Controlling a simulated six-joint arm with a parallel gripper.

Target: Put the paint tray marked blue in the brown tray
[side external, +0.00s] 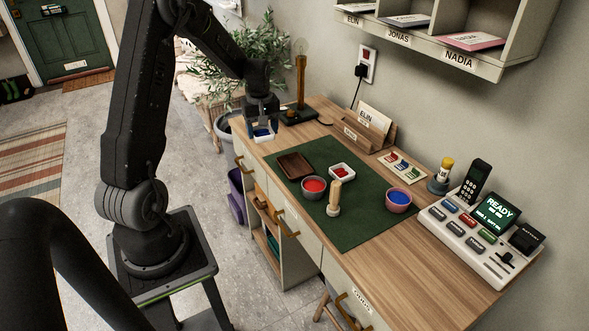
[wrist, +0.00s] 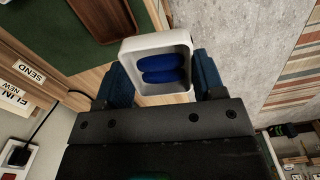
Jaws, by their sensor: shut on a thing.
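The paint tray marked blue is a small white square tray (side external: 262,136) with blue inside, at the far left end of the bench. In the wrist view the white tray (wrist: 184,42) shows two blue pads. My gripper (side external: 262,124) is shut on it, with a blue finger on each side in the wrist view (wrist: 158,80). The tray looks held near the bench's edge; whether it touches the top I cannot tell. The brown tray (side external: 294,165) lies empty on the green mat, to the right of my gripper. Part of it shows at the top of the wrist view (wrist: 103,16).
A lamp base (side external: 299,115) and letter holder (side external: 366,133) stand at the back. A console (side external: 478,240) is at right.

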